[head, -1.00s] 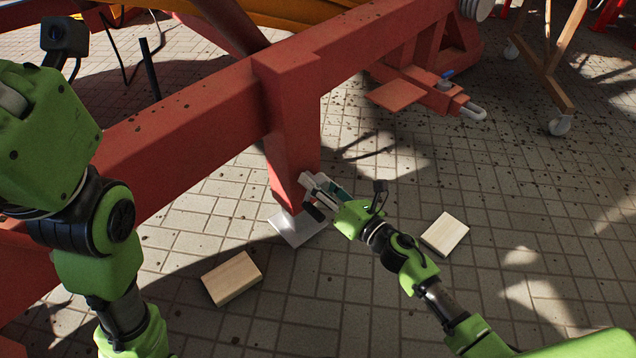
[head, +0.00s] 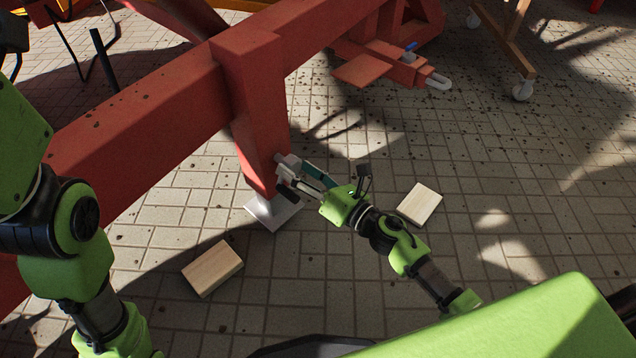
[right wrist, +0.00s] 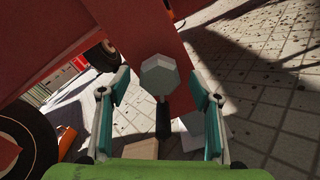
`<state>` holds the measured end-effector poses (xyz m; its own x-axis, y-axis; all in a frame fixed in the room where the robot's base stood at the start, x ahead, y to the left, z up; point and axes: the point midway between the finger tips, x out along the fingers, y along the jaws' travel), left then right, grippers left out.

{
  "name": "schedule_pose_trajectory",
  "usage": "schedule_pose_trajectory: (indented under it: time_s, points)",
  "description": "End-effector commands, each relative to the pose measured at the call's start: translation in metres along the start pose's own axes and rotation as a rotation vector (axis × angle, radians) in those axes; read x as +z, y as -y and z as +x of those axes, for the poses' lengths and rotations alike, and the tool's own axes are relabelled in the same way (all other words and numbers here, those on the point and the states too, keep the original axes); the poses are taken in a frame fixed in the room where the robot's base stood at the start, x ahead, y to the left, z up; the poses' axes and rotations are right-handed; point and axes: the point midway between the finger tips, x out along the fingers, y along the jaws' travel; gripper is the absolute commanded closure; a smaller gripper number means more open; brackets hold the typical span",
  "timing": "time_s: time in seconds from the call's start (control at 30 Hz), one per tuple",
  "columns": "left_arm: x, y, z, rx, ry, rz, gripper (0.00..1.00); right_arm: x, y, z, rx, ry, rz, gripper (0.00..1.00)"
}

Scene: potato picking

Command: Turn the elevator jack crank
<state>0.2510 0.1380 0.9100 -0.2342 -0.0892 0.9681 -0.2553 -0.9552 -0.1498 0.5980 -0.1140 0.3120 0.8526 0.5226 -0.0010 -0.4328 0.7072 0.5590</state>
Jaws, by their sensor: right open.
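The jack crank shows in the right wrist view as a grey faceted hub (right wrist: 160,75) with a black handle (right wrist: 162,120) hanging down from it. In the head view the crank (head: 287,191) sits on the right side of the red jack leg (head: 262,130), above its grey foot plate (head: 268,212). My right gripper (head: 303,177) is open beside the crank. In the right wrist view the fingers of my right gripper (right wrist: 160,112) stand apart either side of the handle, with visible gaps. My left arm is at the left edge of the head view; its gripper is out of view.
A wooden block (head: 212,268) lies left of the foot plate and another block (head: 420,204) lies to the right. The red beam (head: 150,130) crosses above. A wheeled wooden stand (head: 503,40) is at the upper right. Paving right of the jack is mostly clear.

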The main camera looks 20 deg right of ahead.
Motion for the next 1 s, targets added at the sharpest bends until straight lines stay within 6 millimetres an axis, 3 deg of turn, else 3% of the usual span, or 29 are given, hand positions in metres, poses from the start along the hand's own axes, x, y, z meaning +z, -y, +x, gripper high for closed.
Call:
schedule_pose_trajectory:
  time_s: [0.2, 0.4, 0.6, 1.0]
  points:
    - [0.000, 0.000, 0.000, 0.000, -0.001, 0.000, 1.00, -0.002, 0.000, -0.048, -0.001, -0.003, 0.002, 0.42]
    - [-0.001, 0.000, 0.001, 0.000, -0.001, -0.001, 1.00, -0.001, 0.000, -0.076, 0.000, -0.001, 0.002, 0.42]
    - [-0.001, 0.000, 0.001, 0.000, -0.002, -0.001, 1.00, -0.001, 0.000, -0.087, 0.001, -0.002, 0.001, 0.42]
    - [-0.001, 0.000, 0.001, 0.000, -0.002, -0.001, 1.00, -0.001, 0.000, -0.087, 0.001, -0.001, 0.000, 0.42]
